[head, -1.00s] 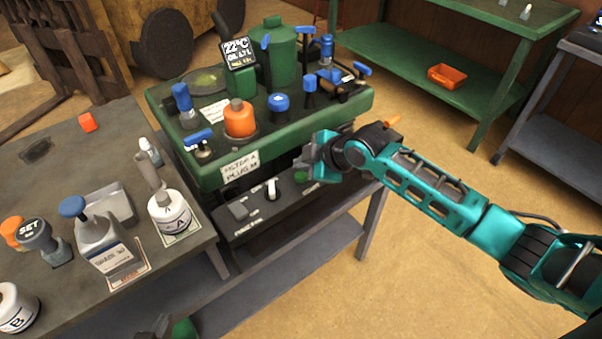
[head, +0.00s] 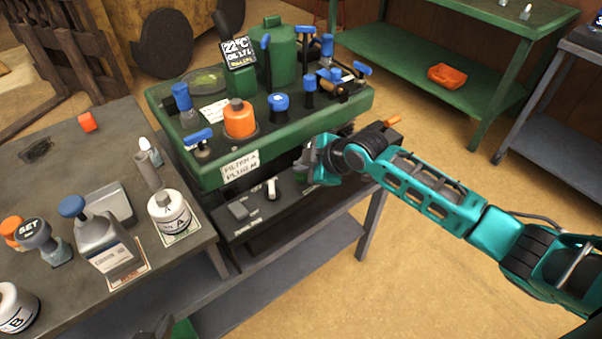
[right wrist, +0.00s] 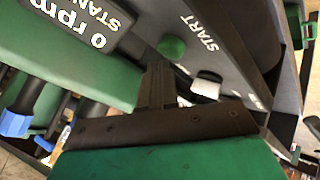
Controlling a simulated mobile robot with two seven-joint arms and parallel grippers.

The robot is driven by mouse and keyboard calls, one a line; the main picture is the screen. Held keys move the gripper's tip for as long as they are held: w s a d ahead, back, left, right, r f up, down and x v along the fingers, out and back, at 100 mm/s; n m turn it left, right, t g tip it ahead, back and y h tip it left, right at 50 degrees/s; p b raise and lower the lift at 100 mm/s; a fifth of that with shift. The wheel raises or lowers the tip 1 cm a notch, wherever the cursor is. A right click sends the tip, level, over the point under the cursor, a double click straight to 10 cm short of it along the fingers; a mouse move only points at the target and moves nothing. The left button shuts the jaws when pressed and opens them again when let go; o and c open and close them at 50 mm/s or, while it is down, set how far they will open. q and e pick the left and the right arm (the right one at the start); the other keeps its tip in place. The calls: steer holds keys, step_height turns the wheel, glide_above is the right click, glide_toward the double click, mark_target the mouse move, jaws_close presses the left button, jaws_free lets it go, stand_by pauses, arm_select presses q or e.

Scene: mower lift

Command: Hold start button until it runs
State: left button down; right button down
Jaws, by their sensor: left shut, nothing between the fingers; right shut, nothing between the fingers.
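The green start button (right wrist: 172,47) shows in the right wrist view next to the START label (right wrist: 200,32) on the dark control panel (head: 255,210). In the head view my right gripper hides the button. My right gripper (head: 312,170) is shut and empty, down at the panel's right part. In the right wrist view its dark fingertips (right wrist: 157,75) are close beside the button; I cannot tell whether they touch it. A display (right wrist: 85,20) reads 0 rpm. My left gripper (head: 158,328) is shut, partly cut off at the bottom edge of the head view.
A white-tipped switch (head: 271,188) stands on the panel, below the green machine deck (head: 220,172) with its blue and orange caps. An orange bin (head: 446,76) sits on the green shelf behind. The floor at right is clear.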

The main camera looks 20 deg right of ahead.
mark_target(304, 177)
steer(key=shift+f, duration=0.55)
stand_by(1.1)
steer(key=shift+r+p, duration=0.8)
steer(key=shift+r, duration=0.15)
step_height(304, 177, up, 5)
steer(key=p, duration=0.5)
steer(key=shift+r, duration=0.1)
